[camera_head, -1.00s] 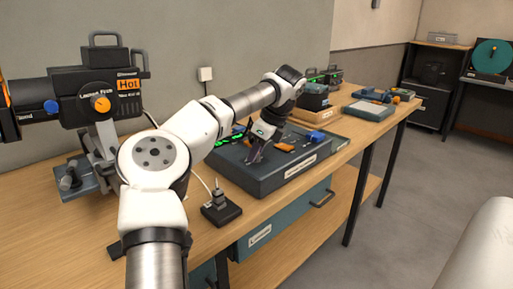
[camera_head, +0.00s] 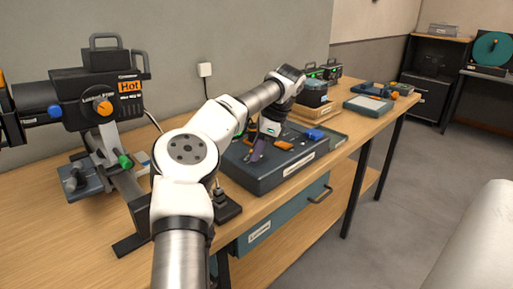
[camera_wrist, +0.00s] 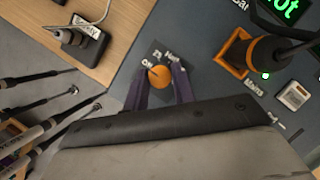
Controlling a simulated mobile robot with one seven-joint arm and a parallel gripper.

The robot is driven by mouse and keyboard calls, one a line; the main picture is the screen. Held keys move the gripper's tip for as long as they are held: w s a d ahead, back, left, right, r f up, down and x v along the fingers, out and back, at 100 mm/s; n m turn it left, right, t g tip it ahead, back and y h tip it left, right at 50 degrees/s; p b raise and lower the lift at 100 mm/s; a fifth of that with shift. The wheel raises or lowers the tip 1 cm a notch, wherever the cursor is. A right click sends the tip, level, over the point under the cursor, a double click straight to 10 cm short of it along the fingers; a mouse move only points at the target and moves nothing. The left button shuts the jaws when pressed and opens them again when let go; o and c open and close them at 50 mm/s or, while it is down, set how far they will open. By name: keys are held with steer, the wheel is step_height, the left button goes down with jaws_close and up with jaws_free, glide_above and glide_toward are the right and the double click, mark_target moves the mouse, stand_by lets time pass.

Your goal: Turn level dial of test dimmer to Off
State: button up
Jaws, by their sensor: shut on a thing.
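The level dial (camera_wrist: 159,77) is a round orange knob on a small dark label plate on the dark grey console. Small white lettering is printed around it, including what looks like "High"; the rest is hard to read. My gripper (camera_wrist: 161,84) is shut on the dial, with one purple-grey finger on each side of it. In the head view my gripper (camera_head: 257,151) reaches down onto the front left part of the console (camera_head: 262,179); the dial itself is hidden there. The dial's pointer direction is not clear.
An orange-framed part with a black-and-orange handle (camera_wrist: 268,52) and a green display (camera_wrist: 287,8) stand right of the dial. A black socket block (camera_wrist: 80,40) lies on the wooden bench.

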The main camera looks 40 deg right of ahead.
steer(key=o, duration=1)
steer(key=p+v, duration=0.3)
steer(key=v, duration=1.1)
steer(key=shift+s+f, duration=0.15)
steer(key=shift+f, duration=0.05)
